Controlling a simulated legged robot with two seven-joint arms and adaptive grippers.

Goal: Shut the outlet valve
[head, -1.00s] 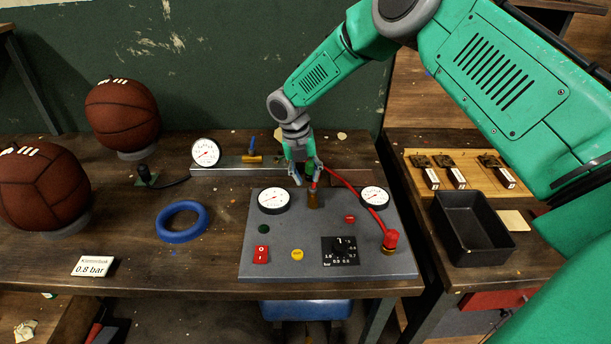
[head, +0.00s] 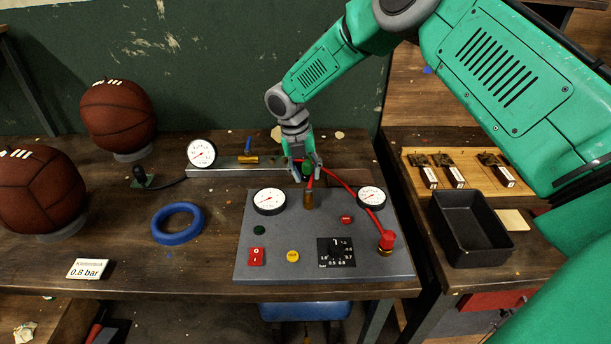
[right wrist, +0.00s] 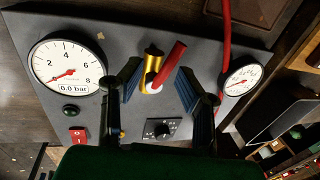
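A brass valve (head: 309,199) with a red lever stands at the back edge of the grey panel (head: 290,230). A second brass valve with a blue lever (head: 248,155) sits on the metal rail behind; no label shows which is the outlet. My right gripper (head: 305,168) is over the red-lever valve. In the right wrist view its fingers (right wrist: 158,78) are spread on either side of the red lever (right wrist: 171,62), with gaps on both sides. The lever slants away from the brass body (right wrist: 152,62). My left gripper is out of view.
Two gauges (head: 269,201) (head: 371,197) flank the valve; the left display reads 0.0 bar (right wrist: 73,86). A red hose (head: 345,187) runs close on the right to a red fitting (head: 387,240). A blue ring (head: 178,223) and two balls (head: 118,116) lie left.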

